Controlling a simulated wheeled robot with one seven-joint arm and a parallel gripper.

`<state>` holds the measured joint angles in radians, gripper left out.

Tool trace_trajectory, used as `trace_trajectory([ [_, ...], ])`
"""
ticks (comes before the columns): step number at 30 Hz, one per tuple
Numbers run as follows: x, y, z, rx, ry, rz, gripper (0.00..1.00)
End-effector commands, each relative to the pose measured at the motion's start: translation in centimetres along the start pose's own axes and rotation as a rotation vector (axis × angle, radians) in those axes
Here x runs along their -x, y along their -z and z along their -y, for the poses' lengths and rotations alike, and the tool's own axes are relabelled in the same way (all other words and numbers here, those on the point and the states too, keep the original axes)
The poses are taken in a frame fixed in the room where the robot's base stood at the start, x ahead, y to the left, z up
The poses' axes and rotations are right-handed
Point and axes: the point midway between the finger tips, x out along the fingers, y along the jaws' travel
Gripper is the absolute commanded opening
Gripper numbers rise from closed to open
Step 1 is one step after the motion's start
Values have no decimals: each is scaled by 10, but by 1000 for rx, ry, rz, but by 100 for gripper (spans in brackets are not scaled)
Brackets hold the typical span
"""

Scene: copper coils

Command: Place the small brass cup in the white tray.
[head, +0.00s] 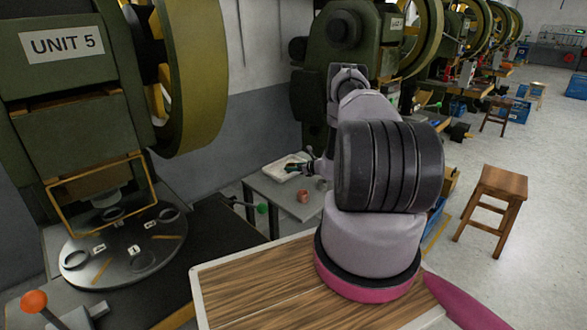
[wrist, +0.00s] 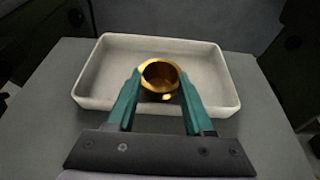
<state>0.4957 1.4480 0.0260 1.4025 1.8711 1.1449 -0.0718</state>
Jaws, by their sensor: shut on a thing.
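The small brass cup (wrist: 160,90) is round, golden and open at the top. In the wrist view it sits between the two green fingers of my gripper (wrist: 160,82), which is shut on it. The white tray (wrist: 88,103) is a shallow rectangle with raised walls; the cup is over its inside, near the middle. I cannot tell whether the cup touches the tray floor. In the head view the tray (head: 279,178) lies on a small grey table, and my gripper (head: 294,168) is at it. My fingers largely hide the cup there.
On the grey table (head: 262,187), a copper-coloured cup (head: 304,197) stands in front of the tray, with a small greyish item (head: 322,184) near it. A green press stands behind. A wooden stool (head: 500,184) is on the open floor at right.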

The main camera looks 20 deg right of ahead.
Motion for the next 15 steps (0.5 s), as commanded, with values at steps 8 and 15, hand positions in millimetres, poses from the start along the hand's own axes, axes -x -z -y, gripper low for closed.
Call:
trace_trajectory([
  [8,-1,2,0,0,0,0,82],
  [15,-1,2,0,0,0,0,82],
])
